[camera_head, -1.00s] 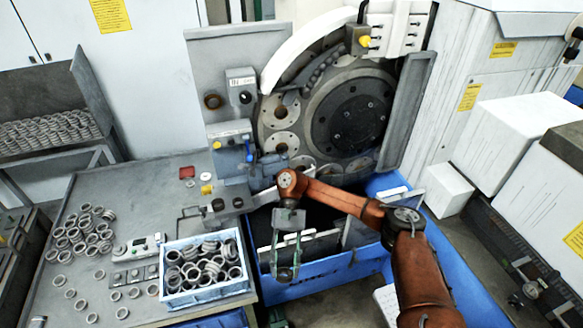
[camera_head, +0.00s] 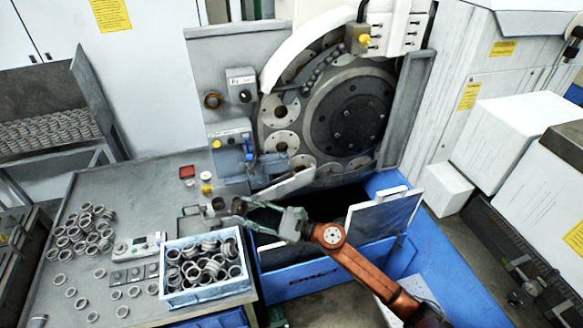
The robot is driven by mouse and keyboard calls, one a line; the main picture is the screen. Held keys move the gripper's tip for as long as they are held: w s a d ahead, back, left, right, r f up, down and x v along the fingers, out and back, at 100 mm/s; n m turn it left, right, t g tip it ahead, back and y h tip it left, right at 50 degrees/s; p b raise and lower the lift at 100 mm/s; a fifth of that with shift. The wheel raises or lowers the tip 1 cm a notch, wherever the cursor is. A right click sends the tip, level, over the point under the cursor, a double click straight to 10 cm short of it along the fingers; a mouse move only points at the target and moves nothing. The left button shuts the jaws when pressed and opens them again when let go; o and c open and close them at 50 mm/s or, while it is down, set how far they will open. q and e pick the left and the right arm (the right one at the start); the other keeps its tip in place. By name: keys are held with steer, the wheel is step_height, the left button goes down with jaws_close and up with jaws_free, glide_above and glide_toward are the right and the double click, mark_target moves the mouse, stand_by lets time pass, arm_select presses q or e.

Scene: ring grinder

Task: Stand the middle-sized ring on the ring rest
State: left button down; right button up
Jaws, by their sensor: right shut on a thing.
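My right gripper (camera_head: 242,208) reaches in from the lower right and points left, over the right edge of the worktable. Its fingers are shut on a small ring, which is hard to make out between the tips. A small grey metal fixture (camera_head: 192,224), perhaps the ring rest, stands on the table just left of the fingertips. I see a gap between fixture and fingertips, but cannot judge the depth. My left gripper is not in view.
A blue-white crate full of rings (camera_head: 205,290) stands at the table's front. Many loose rings (camera_head: 85,235) lie on the left of the worktable (camera_head: 140,190). A grinder with a large wheel (camera_head: 350,115) stands behind. A blue bin (camera_head: 310,280) is below my right arm.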

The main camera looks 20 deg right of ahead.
steer(key=d+r+m+t+h, duration=0.2)
steer(key=d+m+t+h, duration=0.1)
steer(key=d, duration=0.5)
steer(key=d+r+m+t+h, duration=0.2)
steer(key=d+r+t+h, duration=0.1)
steer(key=d, duration=0.6)
steer(key=d+r+m+t+h, duration=0.2)
steer(key=d+m+t+h, duration=0.1)
steer(key=d+h, duration=0.3)
steer(key=shift+d+r+m+t, duration=0.3)
steer(key=shift+d+t, duration=0.4)
steer(key=shift+d, duration=0.55)
